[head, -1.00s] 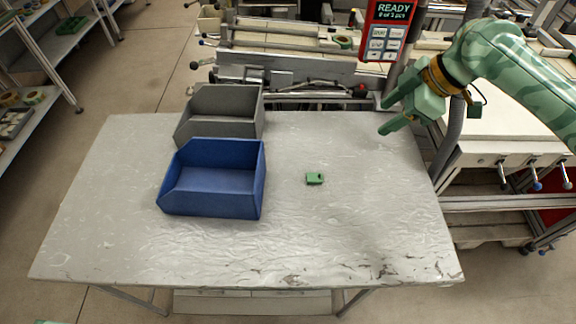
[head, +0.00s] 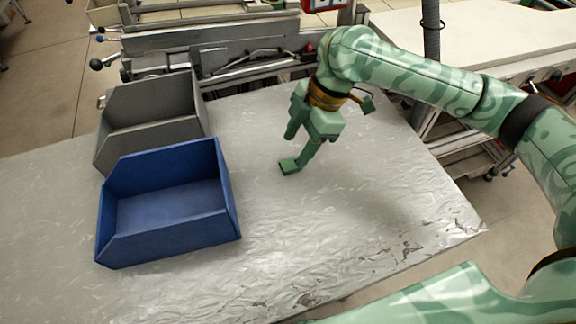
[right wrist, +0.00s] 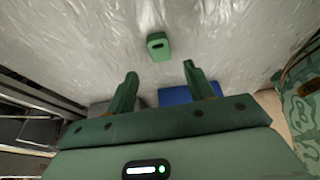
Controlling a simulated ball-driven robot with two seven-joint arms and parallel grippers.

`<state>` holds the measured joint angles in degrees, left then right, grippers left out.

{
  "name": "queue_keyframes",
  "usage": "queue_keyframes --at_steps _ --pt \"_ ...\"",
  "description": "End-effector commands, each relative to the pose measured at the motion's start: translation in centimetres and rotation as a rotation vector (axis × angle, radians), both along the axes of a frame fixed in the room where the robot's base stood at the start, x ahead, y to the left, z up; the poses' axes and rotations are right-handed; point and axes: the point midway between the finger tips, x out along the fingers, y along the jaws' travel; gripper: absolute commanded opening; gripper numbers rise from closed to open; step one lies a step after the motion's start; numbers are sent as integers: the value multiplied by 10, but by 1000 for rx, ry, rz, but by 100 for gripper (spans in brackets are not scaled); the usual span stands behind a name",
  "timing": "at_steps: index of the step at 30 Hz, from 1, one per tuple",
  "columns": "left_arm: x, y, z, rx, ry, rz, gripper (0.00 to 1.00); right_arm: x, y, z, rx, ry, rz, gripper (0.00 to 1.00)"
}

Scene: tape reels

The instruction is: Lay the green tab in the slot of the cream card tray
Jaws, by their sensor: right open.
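The green tab (head: 288,167) lies flat on the grey table, right of the blue bin. It also shows in the right wrist view (right wrist: 158,46), with a dark slot-like mark on its face, just beyond the fingertips and roughly centred between them. My right gripper (head: 297,151) is open and empty, low over the table at the tab. In the head view one finger overlaps the tab's edge; I cannot tell whether it touches. The open fingers also show in the right wrist view (right wrist: 160,70). My left gripper is not in view. I see no cream card tray.
A blue bin (head: 228,190) stands on the table (head: 370,175) left of the tab, with a grey bin (head: 190,98) behind it. Machine rails run along the table's back edge. The table is clear right of the tab and in front of it.

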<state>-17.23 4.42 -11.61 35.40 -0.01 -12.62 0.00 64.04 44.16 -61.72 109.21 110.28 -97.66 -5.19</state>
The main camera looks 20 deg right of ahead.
Motion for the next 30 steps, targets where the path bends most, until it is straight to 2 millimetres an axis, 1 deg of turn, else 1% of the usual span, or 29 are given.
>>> queue_keyframes --at_steps 2,5,7,10,12,17,18,20,21,23,30 --pt "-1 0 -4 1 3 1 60 0 2 -6 1 1 0 53" --pt "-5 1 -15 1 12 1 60 -1 7 -21 2 4 2 53" --pt "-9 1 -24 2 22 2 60 -2 12 -35 2 6 1 53" --pt "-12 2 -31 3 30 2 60 -3 18 -48 2 5 3 53" --pt "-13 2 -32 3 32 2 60 -2 20 -51 0 1 0 53" --pt "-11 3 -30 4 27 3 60 -2 20 -47 -1 -2 0 53" --pt "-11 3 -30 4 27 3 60 -2 20 -47 -1 -2 0 50" --pt "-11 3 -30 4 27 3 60 -2 20 -47 -1 -2 0 33" --pt "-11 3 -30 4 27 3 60 -2 20 -47 -1 -2 0 22" --pt "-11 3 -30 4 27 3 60 -2 20 -47 -1 -2 0 5" --pt "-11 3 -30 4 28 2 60 -2 20 -47 -1 -2 0 5"
